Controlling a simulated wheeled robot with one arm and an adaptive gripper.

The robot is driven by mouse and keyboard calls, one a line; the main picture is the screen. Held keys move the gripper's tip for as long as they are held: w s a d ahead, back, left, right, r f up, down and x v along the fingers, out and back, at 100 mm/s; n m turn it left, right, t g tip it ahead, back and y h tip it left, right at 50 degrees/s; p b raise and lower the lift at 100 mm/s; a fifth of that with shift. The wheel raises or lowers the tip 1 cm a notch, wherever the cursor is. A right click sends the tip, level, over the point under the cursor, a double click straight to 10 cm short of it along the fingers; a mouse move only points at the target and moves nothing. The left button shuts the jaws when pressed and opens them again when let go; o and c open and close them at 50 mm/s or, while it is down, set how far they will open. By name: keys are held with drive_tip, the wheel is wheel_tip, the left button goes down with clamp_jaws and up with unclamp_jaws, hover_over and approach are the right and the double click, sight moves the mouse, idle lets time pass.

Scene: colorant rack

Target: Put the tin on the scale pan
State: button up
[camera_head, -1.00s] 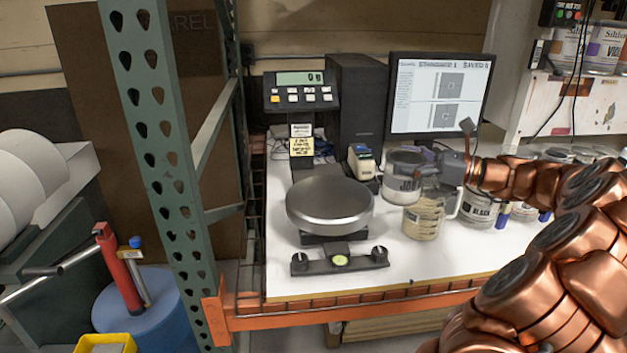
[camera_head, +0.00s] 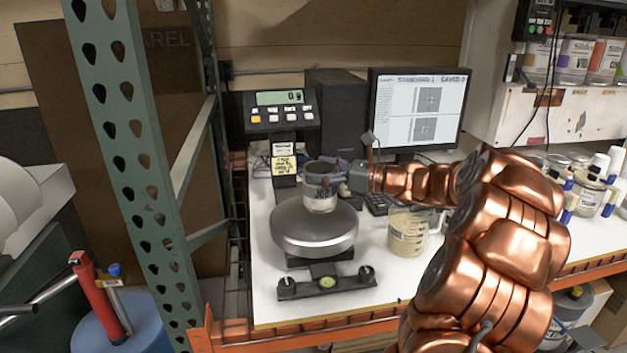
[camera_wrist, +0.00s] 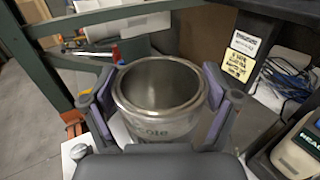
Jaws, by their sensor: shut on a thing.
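The tin (camera_head: 321,202) is a small metal can with a pale label, and it stays upright. My gripper (camera_head: 324,174) is shut on it near its rim. In the wrist view the tin (camera_wrist: 158,115) sits between the two purple-padded fingers, its open top empty. The scale pan (camera_head: 312,238) is a round brushed-steel disc. The tin is over the back right part of the pan; I cannot tell whether its base touches. The scale display (camera_head: 279,97) reads 0 g.
A clear measuring jug (camera_head: 405,232) stands on the white bench right of the pan. A monitor (camera_head: 418,108) is behind. A green rack upright (camera_head: 125,150) is at left. Several containers stand on the right of the bench. The bench front is mostly clear.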

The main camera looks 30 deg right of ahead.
drive_tip(key=shift+w+a, duration=0.15)
drive_tip(key=shift+w, duration=0.05)
drive_tip(key=f, duration=0.2)
drive_tip(key=w+f+p, duration=0.1)
drive_tip(key=shift+a, duration=0.3)
drive_tip(key=shift+f, duration=0.3)
drive_tip(key=shift+s+f, duration=0.1)
drive_tip(key=shift+f, duration=0.1)
drive_tip(key=o, duration=0.9)
drive_tip(key=shift+r, duration=0.2)
drive_tip(key=b+v, duration=0.2)
drive_tip(key=v, duration=1)
